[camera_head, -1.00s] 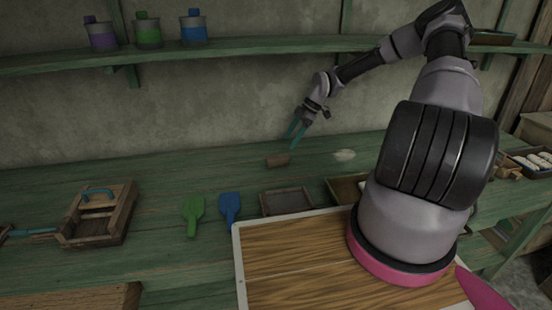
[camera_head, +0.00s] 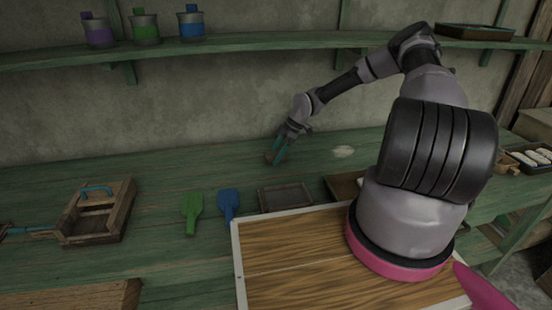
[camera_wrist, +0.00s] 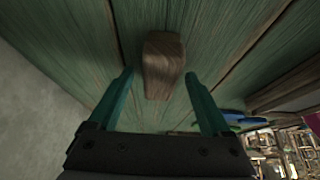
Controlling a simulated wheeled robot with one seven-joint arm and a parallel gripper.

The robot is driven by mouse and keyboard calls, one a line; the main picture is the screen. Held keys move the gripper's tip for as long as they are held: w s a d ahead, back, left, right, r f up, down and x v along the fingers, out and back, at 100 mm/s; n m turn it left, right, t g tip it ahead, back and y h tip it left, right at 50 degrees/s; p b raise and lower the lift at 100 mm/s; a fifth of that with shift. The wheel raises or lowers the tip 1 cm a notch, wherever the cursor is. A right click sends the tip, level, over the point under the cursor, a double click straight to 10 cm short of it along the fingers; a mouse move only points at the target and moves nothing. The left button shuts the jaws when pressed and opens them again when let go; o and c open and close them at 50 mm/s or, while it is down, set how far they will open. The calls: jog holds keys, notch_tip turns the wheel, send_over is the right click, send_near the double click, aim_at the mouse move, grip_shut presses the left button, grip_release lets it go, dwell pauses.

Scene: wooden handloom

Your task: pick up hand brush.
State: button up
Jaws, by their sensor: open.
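The hand brush appears to be the small brown wooden block (camera_head: 269,157) on the green bench. In the wrist view this brown block (camera_wrist: 163,66) lies ahead of and between the lines of the two teal fingers. My gripper (camera_head: 281,151) is open and points down at the block, with the fingers beside it in the head view and partly covering it. In the wrist view my gripper (camera_wrist: 160,84) has clear space between its fingertips, with the block's near end at fingertip level. Whether a finger touches it, I cannot tell. Bristles are not visible.
A green scoop (camera_head: 192,210) and a blue scoop (camera_head: 228,204) lie in front. A shallow tray (camera_head: 285,198) and a wooden caddy (camera_head: 97,211) stand nearby. A pale patch (camera_head: 343,152) lies right of the gripper. A shelf (camera_head: 180,49) with several jars runs above.

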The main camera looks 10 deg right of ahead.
aim_at(276, 154)
grip_shut()
jog(key=shift+r, duration=0.1)
jog(key=shift+s+r, duration=0.2)
jog(key=shift+r, duration=0.35)
notch_tip(276, 154, up, 6)
jog(key=shift+f, duration=0.1)
jog(key=s, duration=1.9)
jog(key=shift+s, duration=0.3)
